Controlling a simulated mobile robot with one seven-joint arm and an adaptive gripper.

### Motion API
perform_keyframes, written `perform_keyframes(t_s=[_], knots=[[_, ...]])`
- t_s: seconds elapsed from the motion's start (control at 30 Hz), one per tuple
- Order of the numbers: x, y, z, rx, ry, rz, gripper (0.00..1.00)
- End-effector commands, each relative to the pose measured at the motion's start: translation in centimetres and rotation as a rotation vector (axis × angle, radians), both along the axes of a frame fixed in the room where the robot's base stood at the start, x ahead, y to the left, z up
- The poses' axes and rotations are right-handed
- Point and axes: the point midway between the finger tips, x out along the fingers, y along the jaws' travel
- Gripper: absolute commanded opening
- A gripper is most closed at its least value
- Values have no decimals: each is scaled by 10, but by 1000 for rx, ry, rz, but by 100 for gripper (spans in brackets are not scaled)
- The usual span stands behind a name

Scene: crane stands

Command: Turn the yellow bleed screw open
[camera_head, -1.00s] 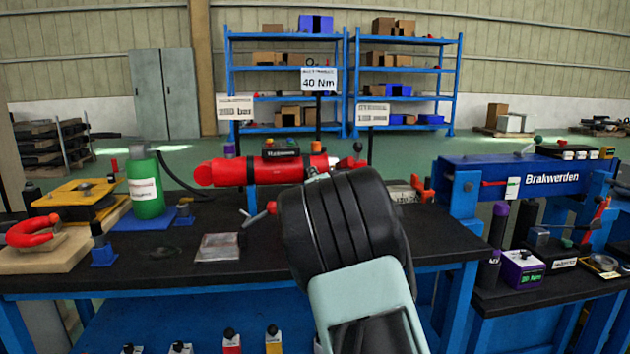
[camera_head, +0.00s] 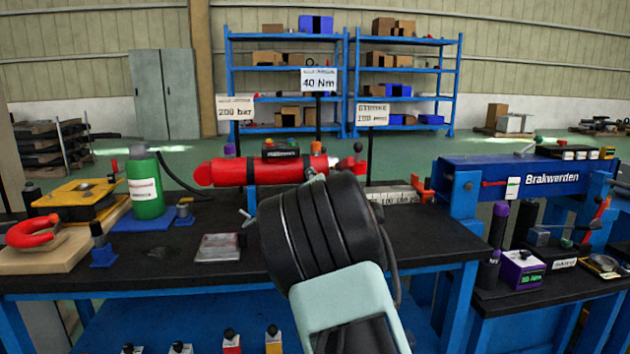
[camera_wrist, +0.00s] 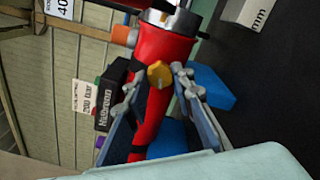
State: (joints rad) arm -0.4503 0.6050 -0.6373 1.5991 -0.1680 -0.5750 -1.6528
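The yellow bleed screw (camera_wrist: 159,74) sits on the side of a red cylinder (camera_wrist: 165,42) in the wrist view. The red cylinder also lies across the bench in the head view (camera_head: 225,172), where the screw cannot be made out. My gripper (camera_wrist: 157,83) is open in the wrist view, with one finger on each side of the screw. A gap shows between the screw and the left finger; the right finger is close to it, and I cannot tell whether they touch. In the head view my wrist hides most of the fingers.
A black labelled box (camera_head: 281,150) is at the top of the cylinder. Signs reading 200 bar (camera_head: 235,107) and 40 Nm (camera_head: 319,80) stand behind. A green bottle (camera_head: 145,185) stands at left, with a blue block (camera_wrist: 210,87) near the right finger.

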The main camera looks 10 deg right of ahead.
Motion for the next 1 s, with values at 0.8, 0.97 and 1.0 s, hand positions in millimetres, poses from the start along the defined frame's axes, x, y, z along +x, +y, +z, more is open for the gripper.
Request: perform_keyframes(t_s=[0.8, 0.97, 1.0], knots=[[-42, 1, 1, 3, -1, 1, 40], [-70, 1, 2, 5, -2, 1, 40], [-78, 1, 1, 4, -1, 1, 40]])
